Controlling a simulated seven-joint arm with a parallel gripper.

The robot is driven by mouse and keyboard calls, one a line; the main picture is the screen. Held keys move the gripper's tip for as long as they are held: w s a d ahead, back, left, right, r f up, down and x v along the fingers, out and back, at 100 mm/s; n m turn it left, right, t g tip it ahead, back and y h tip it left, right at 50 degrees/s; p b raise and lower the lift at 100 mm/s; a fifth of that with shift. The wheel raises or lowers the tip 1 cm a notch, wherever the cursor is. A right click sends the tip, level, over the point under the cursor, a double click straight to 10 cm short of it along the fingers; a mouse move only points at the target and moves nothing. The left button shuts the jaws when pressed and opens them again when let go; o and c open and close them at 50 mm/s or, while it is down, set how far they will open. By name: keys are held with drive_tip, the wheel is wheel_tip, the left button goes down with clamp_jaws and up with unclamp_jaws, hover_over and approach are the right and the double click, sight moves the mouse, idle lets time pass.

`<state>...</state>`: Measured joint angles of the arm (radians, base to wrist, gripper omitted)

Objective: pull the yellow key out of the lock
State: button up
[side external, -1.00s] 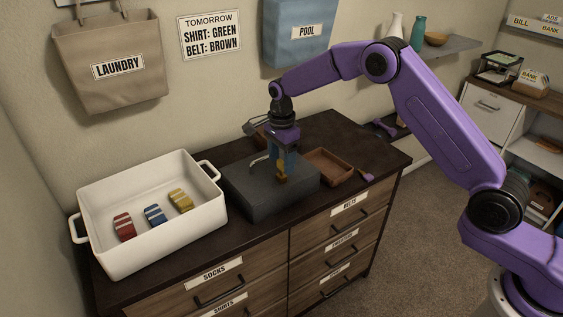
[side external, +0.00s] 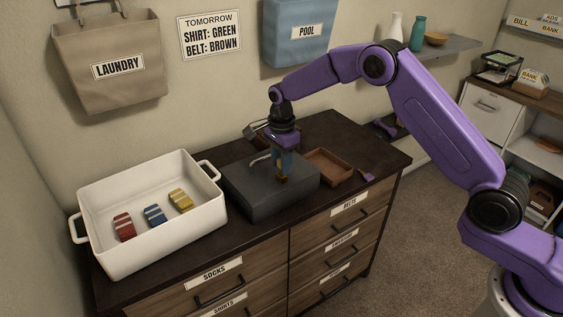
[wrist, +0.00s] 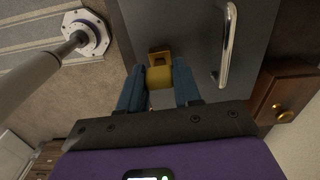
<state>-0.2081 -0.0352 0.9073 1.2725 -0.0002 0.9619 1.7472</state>
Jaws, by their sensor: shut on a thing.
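The yellow key (side external: 282,180) stands at the dark grey box (side external: 262,200) on the dresser top. In the wrist view the yellow key (wrist: 160,77) shows between my blue fingertips, in front of a small brownish-yellow lock piece (wrist: 160,56) on the box face. My gripper (side external: 283,170) is shut on the key, with a finger on either side; in the wrist view my gripper (wrist: 159,88) points at the box. The fingers cover much of the key in the side view. I cannot tell how deep the key sits in the lock.
A silver handle (wrist: 229,45) rises from the box beside my gripper. A brown wooden tray (side external: 327,166) lies right of the box. A white tub (side external: 150,255) with striped rolled items stands left. The dresser's front edge is close to the box.

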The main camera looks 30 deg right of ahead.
drive_tip(key=shift+r, duration=3.15)
drive_tip(key=shift+r, duration=0.1)
drive_tip(key=shift+r, duration=1.45)
